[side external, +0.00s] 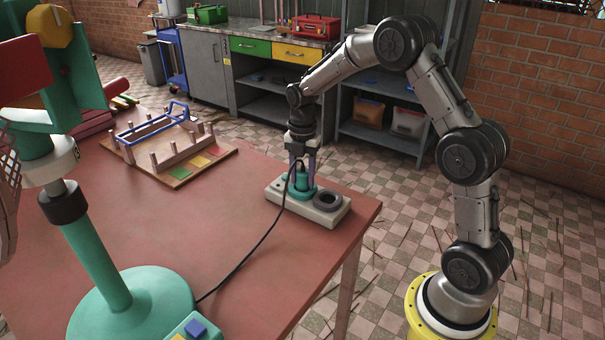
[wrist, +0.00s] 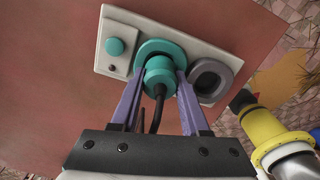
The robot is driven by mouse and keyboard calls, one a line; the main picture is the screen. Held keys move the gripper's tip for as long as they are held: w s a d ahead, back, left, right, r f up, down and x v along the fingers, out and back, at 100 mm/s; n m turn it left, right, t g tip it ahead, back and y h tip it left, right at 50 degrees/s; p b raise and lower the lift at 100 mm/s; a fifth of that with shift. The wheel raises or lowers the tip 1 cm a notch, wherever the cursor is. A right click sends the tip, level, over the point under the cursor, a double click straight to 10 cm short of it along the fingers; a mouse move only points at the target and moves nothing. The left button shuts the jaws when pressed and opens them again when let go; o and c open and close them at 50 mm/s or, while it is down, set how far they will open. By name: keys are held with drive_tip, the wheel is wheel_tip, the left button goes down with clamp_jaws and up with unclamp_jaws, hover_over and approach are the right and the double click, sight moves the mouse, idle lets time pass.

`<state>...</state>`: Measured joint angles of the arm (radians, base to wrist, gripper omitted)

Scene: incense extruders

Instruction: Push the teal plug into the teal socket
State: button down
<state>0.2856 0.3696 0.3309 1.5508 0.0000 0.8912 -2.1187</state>
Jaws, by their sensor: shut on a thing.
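The teal plug (wrist: 159,76) is held between the two purple fingers of my gripper (wrist: 160,88), which is shut on it. Its black cable (side external: 266,238) runs from the plug back to the teal machine. The teal socket (wrist: 150,48) is an oval ring on a pale power strip (wrist: 115,27). In the wrist view the plug overlaps the lower part of the socket. In the side view the plug (side external: 301,180) is upright at the teal socket (side external: 297,194). I cannot tell how deep it sits, as the plug hides the socket's opening.
A dark grey socket (side external: 327,201) is right of the teal one; a teal knob (wrist: 115,46) is left. The strip lies near the table's (side external: 200,230) right edge. A teal machine (side external: 135,300) stands front left, and a wooden rack (side external: 165,150) at the back. The middle is clear.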

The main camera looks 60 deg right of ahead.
drive_tip(key=shift+f, duration=0.2)
drive_tip(key=shift+c, duration=1.6)
unclamp_jaws()
drive_tip(key=shift+r, duration=0.1)
